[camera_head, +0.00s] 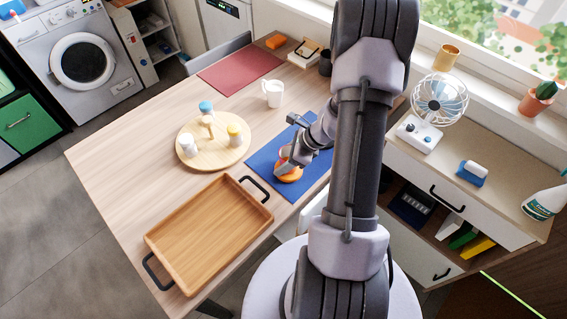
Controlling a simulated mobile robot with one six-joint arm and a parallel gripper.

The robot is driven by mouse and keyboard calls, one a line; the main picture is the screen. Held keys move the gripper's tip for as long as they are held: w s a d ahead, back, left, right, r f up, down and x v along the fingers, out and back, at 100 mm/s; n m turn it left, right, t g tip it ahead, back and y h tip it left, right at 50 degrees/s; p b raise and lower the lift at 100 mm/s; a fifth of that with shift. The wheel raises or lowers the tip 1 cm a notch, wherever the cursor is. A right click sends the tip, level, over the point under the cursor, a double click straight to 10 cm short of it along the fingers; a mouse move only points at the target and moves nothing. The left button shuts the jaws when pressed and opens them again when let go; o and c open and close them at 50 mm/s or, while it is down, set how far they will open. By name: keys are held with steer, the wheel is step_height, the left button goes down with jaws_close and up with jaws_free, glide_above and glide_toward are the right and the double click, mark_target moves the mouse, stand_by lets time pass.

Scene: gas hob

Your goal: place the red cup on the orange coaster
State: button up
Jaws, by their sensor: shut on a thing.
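The orange coaster (290,176) lies on the blue placemat (262,167) near the table's front right. The red cup (283,153) is mostly hidden by my gripper (287,162), which is shut on it. The cup is at the coaster, over its far part in this view. I cannot tell whether the cup touches the coaster or is held just above it.
A wooden tray (264,217) with black handles lies to the left of the placemat. A round board (185,129) holds several small containers. A white mug (273,92) stands behind, near a red placemat (238,70). Bare table lies at the left.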

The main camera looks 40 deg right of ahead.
steer(key=shift+r, duration=0.15)
steer(key=o, duration=1.5)
